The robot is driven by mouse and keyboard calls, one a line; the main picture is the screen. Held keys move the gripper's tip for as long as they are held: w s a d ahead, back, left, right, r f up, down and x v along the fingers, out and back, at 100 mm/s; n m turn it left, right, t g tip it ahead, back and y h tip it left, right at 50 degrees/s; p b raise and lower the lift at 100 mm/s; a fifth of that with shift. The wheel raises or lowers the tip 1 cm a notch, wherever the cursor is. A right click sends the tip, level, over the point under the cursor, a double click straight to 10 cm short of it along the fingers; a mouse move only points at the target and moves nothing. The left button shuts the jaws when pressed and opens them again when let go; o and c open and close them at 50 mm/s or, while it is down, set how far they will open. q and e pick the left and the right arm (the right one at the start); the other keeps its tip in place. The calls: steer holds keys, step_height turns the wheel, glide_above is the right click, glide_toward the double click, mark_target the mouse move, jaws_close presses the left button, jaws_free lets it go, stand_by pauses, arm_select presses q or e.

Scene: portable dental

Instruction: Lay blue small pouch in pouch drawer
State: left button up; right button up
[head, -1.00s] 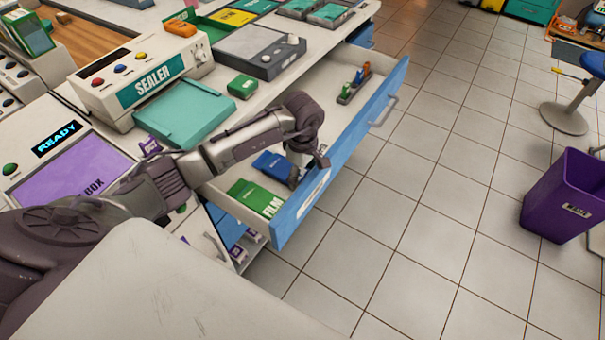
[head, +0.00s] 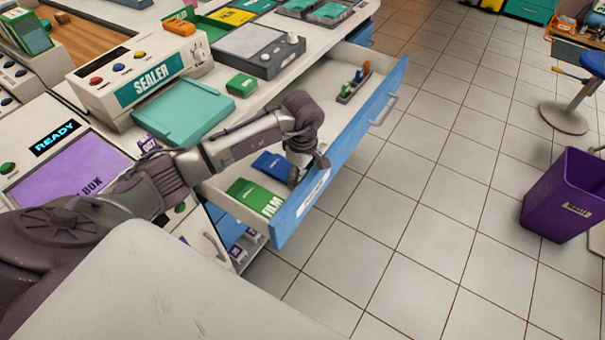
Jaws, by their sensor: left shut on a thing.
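The blue small pouch (head: 271,163) is inside the open pouch drawer (head: 336,101), at its near end, beside a green FILM pouch (head: 252,196). My left gripper (head: 306,174) reaches down into the drawer next to the blue front panel. It is shut on the right end of the blue pouch; the fingers partly hide that end. The pouch looks low and nearly flat, but I cannot tell whether it rests fully on the drawer floor. My right gripper is not in view.
A small rack with coloured items (head: 354,83) stands at the drawer's far end; the drawer middle is clear. The sealer (head: 142,70), its teal tray (head: 183,110) and a green box (head: 241,85) are on the counter. A purple waste bin (head: 565,195) stands on the floor at right.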

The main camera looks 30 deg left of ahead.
arm_select(q)
steer(key=o, duration=1.2)
step_height(320, 180, up, 12)
steer(key=shift+r, duration=0.1)
